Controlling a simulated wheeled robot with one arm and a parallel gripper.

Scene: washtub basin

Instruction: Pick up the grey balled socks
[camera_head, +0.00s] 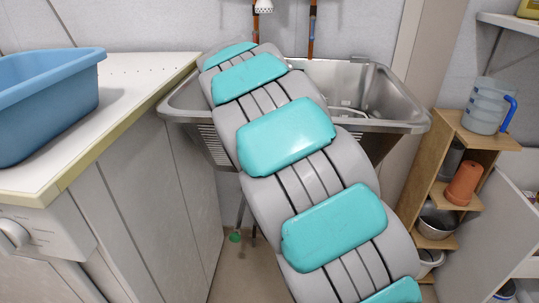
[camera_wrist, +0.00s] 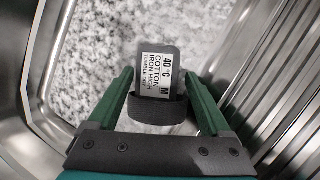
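My gripper (camera_wrist: 158,76) shows in the wrist view, with its two green fingers spread apart inside the metal basin. Between the fingers is a dark-edged care label (camera_wrist: 155,75) reading 40 °C, cotton, iron high, with a dark band (camera_wrist: 158,110) below it. Beyond it is a pale grey speckled surface (camera_wrist: 95,50). I cannot make out a clear outline of the grey balled socks there, nor what the label belongs to. In the head view my grey and teal arm reaches into the steel washtub basin (camera_head: 405,112); gripper and basin floor are hidden.
A blue tub (camera_head: 45,100) stands on the white counter (camera_head: 125,85) at left. At right, a wooden shelf (camera_head: 428,190) holds a clear jug (camera_head: 483,105), a terracotta pot (camera_head: 464,184) and metal bowls. Steel basin walls (camera_wrist: 40,65) rise close on both sides of my gripper.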

